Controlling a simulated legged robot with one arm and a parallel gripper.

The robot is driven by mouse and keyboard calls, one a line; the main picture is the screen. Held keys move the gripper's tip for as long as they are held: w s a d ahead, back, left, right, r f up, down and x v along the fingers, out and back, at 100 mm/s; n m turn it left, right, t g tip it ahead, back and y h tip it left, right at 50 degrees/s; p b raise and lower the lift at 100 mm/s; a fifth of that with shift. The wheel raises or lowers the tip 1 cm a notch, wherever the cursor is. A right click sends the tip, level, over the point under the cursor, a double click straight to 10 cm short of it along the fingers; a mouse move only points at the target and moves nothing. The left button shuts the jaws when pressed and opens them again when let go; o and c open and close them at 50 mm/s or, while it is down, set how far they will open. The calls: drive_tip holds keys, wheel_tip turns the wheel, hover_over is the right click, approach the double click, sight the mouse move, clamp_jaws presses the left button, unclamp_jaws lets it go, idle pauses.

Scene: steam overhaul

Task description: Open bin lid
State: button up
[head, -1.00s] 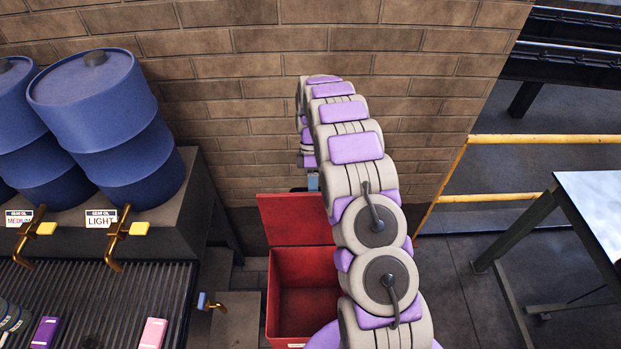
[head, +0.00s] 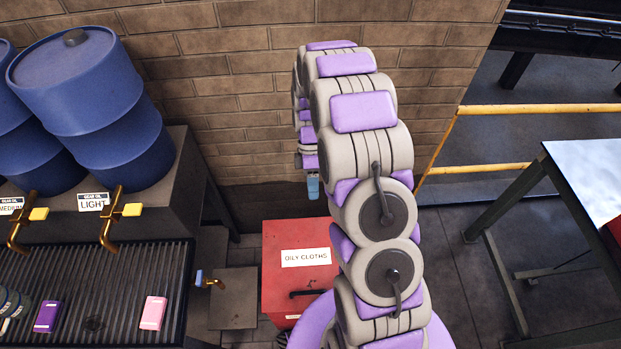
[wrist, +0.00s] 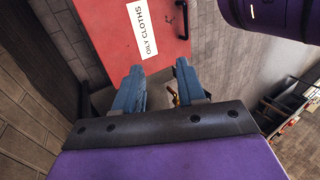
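The red bin stands on the floor against the brick wall in the head view. Its lid (head: 285,278) is down and shut, with a white "OILY CLOTHS" label (head: 306,257) and a dark handle (head: 305,293) near the front edge. My gripper (head: 312,188) hangs above and behind the lid, partly hidden by my arm. In the wrist view my gripper (wrist: 160,82) shows two blue fingers spread apart with nothing between them. The lid (wrist: 110,25) also shows there beyond the fingertips, with its handle (wrist: 182,18) at the top.
A yellow rail (head: 535,109) and a metal-topped table (head: 590,180) stand at right. Floor between the bin and table is clear.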

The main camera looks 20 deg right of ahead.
drive_tip(key=shift+s, duration=0.1)
idle(0.5)
drive_tip(key=s+a+r+m+t+b, duration=0.1)
drive_tip(key=s+a+r+m, duration=0.15)
drive_tip(key=s+r, duration=0.2)
drive_tip(key=s+a+r+m+h+b, duration=0.1)
drive_tip(key=s+r+m, duration=0.2)
drive_tip(key=s+r, duration=0.15)
drive_tip(key=s+a+r+m+t+b, duration=0.1)
drive_tip(key=s+r+m, duration=0.1)
drive_tip(key=s+r, duration=0.3)
drive_tip(key=s+a+r+m+t+b, duration=0.1)
drive_tip(key=s+m, duration=0.6)
drive_tip(key=s, duration=0.7)
drive_tip(key=shift+s+a+r+h+b, duration=0.3)
drive_tip(key=shift+a+r+b, duration=0.15)
drive_tip(key=shift+r, duration=0.3)
